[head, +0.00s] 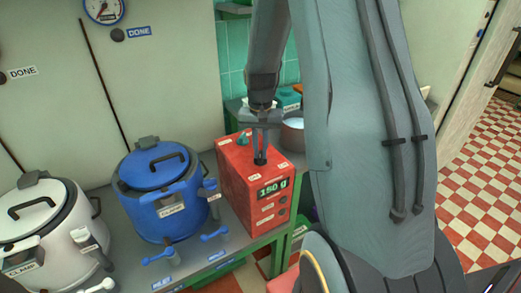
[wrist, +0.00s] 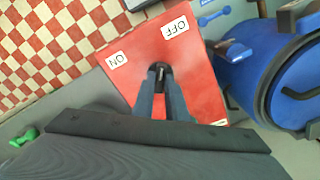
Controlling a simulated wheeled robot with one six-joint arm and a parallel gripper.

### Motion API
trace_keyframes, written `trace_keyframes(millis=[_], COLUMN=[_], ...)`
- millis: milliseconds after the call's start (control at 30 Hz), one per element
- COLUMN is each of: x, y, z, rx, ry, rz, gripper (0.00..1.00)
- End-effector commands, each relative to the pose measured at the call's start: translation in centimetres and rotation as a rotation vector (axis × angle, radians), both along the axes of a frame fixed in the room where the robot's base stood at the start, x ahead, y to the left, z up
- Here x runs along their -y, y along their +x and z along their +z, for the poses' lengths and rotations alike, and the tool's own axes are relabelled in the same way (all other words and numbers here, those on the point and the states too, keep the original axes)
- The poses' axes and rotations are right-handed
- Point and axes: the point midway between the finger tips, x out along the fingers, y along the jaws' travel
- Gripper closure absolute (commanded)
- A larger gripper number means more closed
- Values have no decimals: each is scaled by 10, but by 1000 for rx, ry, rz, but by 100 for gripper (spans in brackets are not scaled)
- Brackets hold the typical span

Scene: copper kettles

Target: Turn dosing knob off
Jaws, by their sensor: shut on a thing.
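The red dosing box (head: 236,182) stands on the counter, with a green display (head: 272,187) on its front that seems to read 150 g. The black dosing knob (head: 260,162) is on its top face. My gripper (head: 261,154) points down and is shut on the knob. In the wrist view the fingers (wrist: 161,80) close around the knob (wrist: 158,70), which they partly hide. An ON label (wrist: 117,60) and an OFF label (wrist: 175,27) lie on the red top (wrist: 145,47) beyond the knob. I cannot tell which label the knob points to.
A blue kettle (head: 145,205) stands close to the left of the box, and a white kettle (head: 55,210) stands farther left. A metal pot (head: 293,135) is behind the box. Checkered floor (head: 475,190) is at right.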

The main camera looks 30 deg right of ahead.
Motion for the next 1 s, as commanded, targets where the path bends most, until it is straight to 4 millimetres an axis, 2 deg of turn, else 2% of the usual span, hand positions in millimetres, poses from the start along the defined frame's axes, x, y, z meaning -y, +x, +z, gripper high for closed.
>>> trace_keyframes(millis=[333, 900, 933, 1000], x=[1, 1, 1, 1], y=[2, 3, 3, 2], z=[2, 2, 2, 2], rx=[6, 7, 7, 7], ry=[-2, -2, -2, -2], rz=[-151, -183, -183, -183], gripper=[100, 100, 86, 74])
